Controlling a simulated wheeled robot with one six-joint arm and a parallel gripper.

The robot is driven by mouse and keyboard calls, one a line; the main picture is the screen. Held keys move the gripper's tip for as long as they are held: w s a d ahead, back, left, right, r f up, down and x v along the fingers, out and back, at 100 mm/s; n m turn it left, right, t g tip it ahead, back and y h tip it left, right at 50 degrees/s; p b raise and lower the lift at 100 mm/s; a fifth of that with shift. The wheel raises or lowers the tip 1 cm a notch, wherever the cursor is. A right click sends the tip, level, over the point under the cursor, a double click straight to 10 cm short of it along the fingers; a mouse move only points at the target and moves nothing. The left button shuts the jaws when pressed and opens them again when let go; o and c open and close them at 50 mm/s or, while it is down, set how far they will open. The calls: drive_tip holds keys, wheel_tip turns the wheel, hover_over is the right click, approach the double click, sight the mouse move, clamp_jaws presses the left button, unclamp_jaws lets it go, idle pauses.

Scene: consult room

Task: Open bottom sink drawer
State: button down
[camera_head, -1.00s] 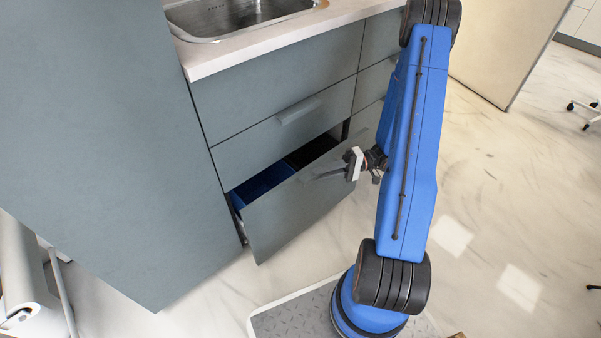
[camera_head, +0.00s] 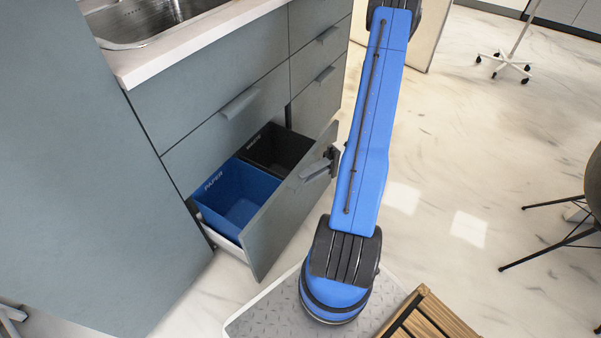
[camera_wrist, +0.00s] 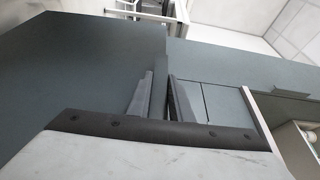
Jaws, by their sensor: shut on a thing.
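The bottom sink drawer (camera_head: 275,228) is a grey-blue front pulled well out of the cabinet. Inside it are a blue bin marked PAPER (camera_head: 238,195) and a black bin (camera_head: 277,150) behind it.
The sink (camera_head: 150,20) and pale counter (camera_head: 200,38) are above, with a closed upper drawer (camera_head: 225,110) below them. A tall grey panel (camera_head: 75,180) stands at left. A slatted wooden piece (camera_head: 430,318) and a chair (camera_head: 575,215) are at right. Bare floor lies between.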

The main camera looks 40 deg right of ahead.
drive_tip(key=shift+s+d+f, duration=0.1)
drive_tip(key=shift+s+f, duration=0.1)
drive_tip(key=shift+s, duration=0.05)
drive_tip(key=c, duration=1.7)
unclamp_jaws()
drive_tip(key=d, duration=0.5)
drive_tip(key=s+d, duration=0.1)
drive_tip(key=d, duration=1.1)
drive_tip(key=shift+s+d, duration=0.15)
drive_tip(key=shift+d, duration=0.05)
